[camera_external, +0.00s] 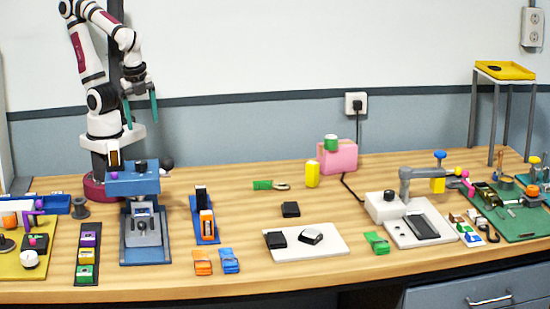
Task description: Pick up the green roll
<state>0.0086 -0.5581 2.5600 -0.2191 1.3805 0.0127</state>
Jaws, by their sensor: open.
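Nothing hides the roll.
A yellow cylinder (313,174) stands just left of the pink box. A black cable runs from the wall outlet (356,104) down behind the box. A blue press-like device (140,215) stands below my gripper. A white clamp machine (400,205) is at right.

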